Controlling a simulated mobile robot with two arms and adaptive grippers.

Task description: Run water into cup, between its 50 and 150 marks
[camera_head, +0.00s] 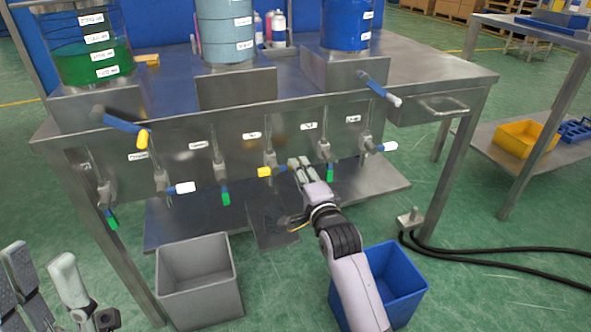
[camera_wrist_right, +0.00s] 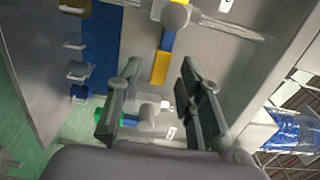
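No measuring cup can be made out in either view. Several taps line the front panel; their small labels are too blurred to tell which is water. My right gripper (camera_head: 298,163) is just right of the yellow-ended tap handle (camera_head: 265,171). In the right wrist view its fingers (camera_wrist_right: 158,105) are spread with a gap between them, and the yellow and blue handle (camera_wrist_right: 161,66) shows beyond the gap. I see no grip on it. My left gripper (camera_head: 47,270) is at the lower left, fingers apart and empty, away from the bench.
Tanks with green (camera_head: 92,66), grey-blue (camera_head: 226,40) and blue (camera_head: 347,25) contents stand on the steel bench (camera_head: 435,70). A grey bin (camera_head: 198,280) and a blue bin (camera_head: 402,275) stand on the floor before it. Black cables (camera_head: 480,262) lie at right.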

